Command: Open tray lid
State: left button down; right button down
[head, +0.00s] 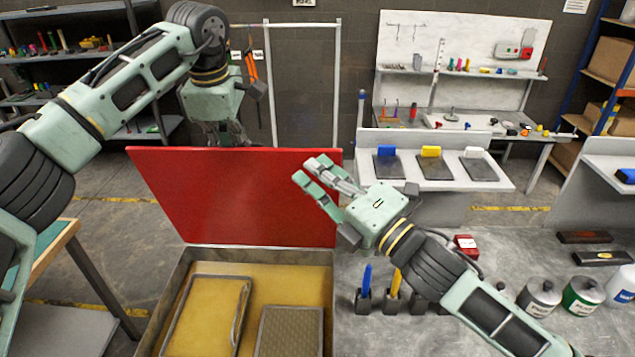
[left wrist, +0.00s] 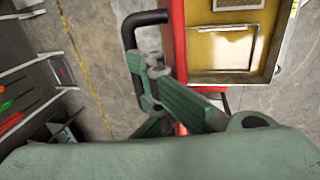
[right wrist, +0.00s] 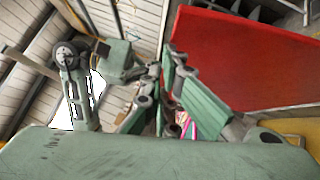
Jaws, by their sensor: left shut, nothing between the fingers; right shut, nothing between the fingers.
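The red tray lid (head: 235,195) stands raised, nearly upright, along the far side of the metal tray (head: 172,290). The tray's yellow inside shows. My left gripper (head: 228,138) is shut and empty behind the lid's top edge, its fingers partly hidden. In the left wrist view its fingers (left wrist: 157,68) are beside the black lid handle (left wrist: 131,62); I cannot tell whether they touch. My right gripper (head: 306,172) is shut and empty in front of the lid's right edge. The right wrist view shows its fingers (right wrist: 172,65) beside the red lid (right wrist: 235,60); contact is unclear.
A framed panel (head: 208,315) and a textured plate (head: 289,332) lie in the tray. Right of it, the grey bench holds a blue-handled tool (head: 366,283) in a holder, several bottles (head: 582,297) and a red box (head: 466,244). A wooden-edged table (head: 58,245) stands left.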

pick_arm(q)
jog(key=shift+f, duration=0.5)
